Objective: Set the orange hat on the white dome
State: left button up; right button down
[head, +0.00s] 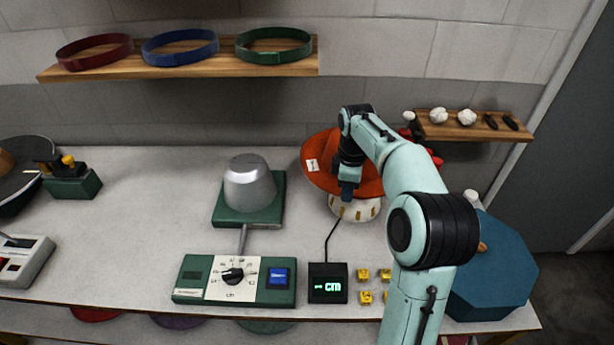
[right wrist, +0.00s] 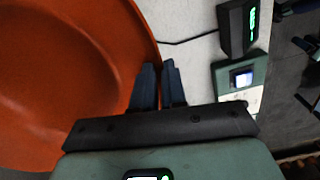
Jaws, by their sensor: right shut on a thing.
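The orange hat (head: 318,181) is wide-brimmed, with a small white tag on its left side, and is tilted in the head view. My right gripper (head: 348,190) is shut on its brim. In the right wrist view the hat (right wrist: 60,90) fills the left side, and the gripper's fingers (right wrist: 158,86) pinch its edge. The white dome (head: 354,210), with brown slots around it, stands just below the hat. The hat and my arm hide its top, so I cannot tell whether they touch. My left gripper is not in view.
A silver metal cone (head: 250,184) on a green base stands to the left. In front are a dial panel (head: 236,280), a small display (head: 327,283) and several yellow blocks (head: 364,275). A blue octagonal box (head: 495,275) is at right. Shelves hang on the wall behind.

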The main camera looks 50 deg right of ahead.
jog(key=f+b, duration=0.2)
jog(key=f, duration=0.2)
jog(key=s+f+b, duration=0.1)
jog(key=f+b, duration=0.2)
jog(key=f, duration=0.1)
jog(key=s+f+b, duration=0.1)
jog(key=f+b, duration=0.2)
jog(key=f, duration=0.1)
jog(key=shift+s+d+f, duration=0.2)
jog(key=shift+s+d, duration=0.05)
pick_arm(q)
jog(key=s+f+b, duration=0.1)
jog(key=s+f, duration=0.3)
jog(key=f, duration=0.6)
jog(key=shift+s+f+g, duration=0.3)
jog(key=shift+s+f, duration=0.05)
pick_arm(e)
jog(key=shift+f, duration=0.85)
pick_arm(q)
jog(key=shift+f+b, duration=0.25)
jog(key=shift+b, duration=0.15)
pick_arm(e)
jog(key=shift+f, duration=0.45)
jog(key=c, duration=1.1)
grip_release()
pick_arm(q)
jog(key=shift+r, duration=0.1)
